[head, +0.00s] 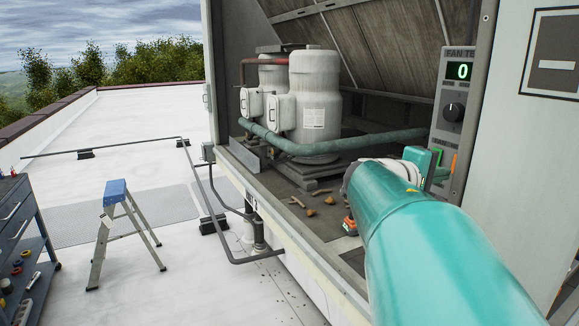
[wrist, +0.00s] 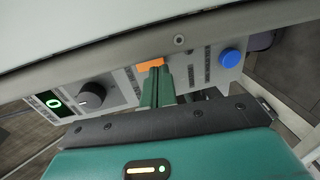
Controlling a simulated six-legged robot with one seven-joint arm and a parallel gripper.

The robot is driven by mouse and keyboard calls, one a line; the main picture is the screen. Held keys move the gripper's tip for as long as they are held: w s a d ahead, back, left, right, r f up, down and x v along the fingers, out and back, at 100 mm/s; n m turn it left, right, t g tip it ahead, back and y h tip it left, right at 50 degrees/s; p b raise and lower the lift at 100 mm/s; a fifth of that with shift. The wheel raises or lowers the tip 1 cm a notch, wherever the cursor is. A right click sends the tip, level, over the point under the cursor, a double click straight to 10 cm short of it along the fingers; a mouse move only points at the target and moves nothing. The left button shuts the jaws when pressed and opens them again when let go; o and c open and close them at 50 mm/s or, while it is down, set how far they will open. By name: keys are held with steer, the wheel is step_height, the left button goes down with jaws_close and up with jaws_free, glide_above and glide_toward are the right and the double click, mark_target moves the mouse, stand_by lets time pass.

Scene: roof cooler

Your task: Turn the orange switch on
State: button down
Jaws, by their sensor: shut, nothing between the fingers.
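The orange switch (wrist: 150,64) is on the grey control panel (wrist: 200,67) in the wrist view. My gripper (wrist: 158,73) is shut and empty, with its green fingertips right at the switch and covering its lower part. I cannot tell whether the fingertips touch it. In the head view a strip of the orange switch (head: 454,163) shows on the panel (head: 448,85) beside my teal hand, and the fingertips are hidden. How the switch is set cannot be made out.
The panel has a display reading 0 (head: 459,71), a black knob (head: 453,112) and a blue button (wrist: 230,58). White compressors (head: 314,95) and a green pipe (head: 345,144) fill the cooler bay at left. A stepladder (head: 118,225) stands on the roof.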

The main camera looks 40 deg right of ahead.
steer(key=shift+s+d+f, duration=0.1)
steer(key=shift+d, duration=0.6)
steer(key=shift+s+d+f, duration=0.1)
steer(key=shift+d, duration=0.6)
steer(key=shift+d, duration=0.2)
steer(key=shift+f, duration=0.1)
